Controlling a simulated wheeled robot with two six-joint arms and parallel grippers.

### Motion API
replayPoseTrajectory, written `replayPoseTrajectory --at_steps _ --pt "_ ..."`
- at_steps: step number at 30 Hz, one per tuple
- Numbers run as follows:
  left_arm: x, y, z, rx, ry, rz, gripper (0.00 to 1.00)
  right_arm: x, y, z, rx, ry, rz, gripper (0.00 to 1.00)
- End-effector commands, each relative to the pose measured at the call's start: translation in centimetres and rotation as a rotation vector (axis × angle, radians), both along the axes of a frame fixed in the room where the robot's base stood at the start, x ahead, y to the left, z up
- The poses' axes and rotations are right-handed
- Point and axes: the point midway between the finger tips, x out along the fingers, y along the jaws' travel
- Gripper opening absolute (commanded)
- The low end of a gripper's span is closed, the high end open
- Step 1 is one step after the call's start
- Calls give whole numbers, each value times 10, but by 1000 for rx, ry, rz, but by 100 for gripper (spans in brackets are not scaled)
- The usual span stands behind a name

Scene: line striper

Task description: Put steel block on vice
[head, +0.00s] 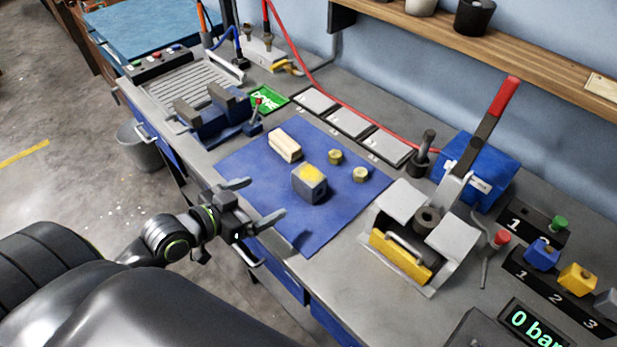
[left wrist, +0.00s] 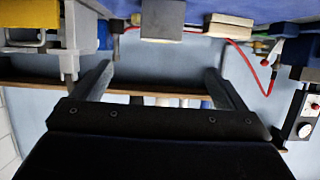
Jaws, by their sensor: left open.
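The steel block (head: 312,190) is a grey cube with a yellow patch on top, standing on the blue mat (head: 245,167). In the left wrist view, which looks upside down, the grey block (left wrist: 162,20) is at the top middle. The blue vice (head: 222,117) with grey jaws stands at the back left of the bench; its jaws are apart with nothing between them. My left gripper (head: 253,202) is open and empty at the mat's front edge, left of the block and apart from it. Its two fingers (left wrist: 158,70) show spread in the wrist view. My right gripper is not in view.
A pale wooden block (head: 285,144) and two brass nuts (head: 335,157) lie near the steel block. A press with a red-handled lever (head: 490,120) and yellow front stands right. A green card (head: 268,99) and grey plates (head: 350,122) lie behind the mat.

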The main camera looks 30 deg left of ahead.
Motion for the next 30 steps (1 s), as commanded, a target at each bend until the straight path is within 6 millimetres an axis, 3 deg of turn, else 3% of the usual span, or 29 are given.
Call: replayPoseTrajectory --at_steps 15,23,30 --pt "83 -30 -30 -5 2 -1 94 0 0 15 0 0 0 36" --pt "98 -35 -37 -3 1 -2 94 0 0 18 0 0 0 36" --pt "121 -40 -41 -5 3 -1 94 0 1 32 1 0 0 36"
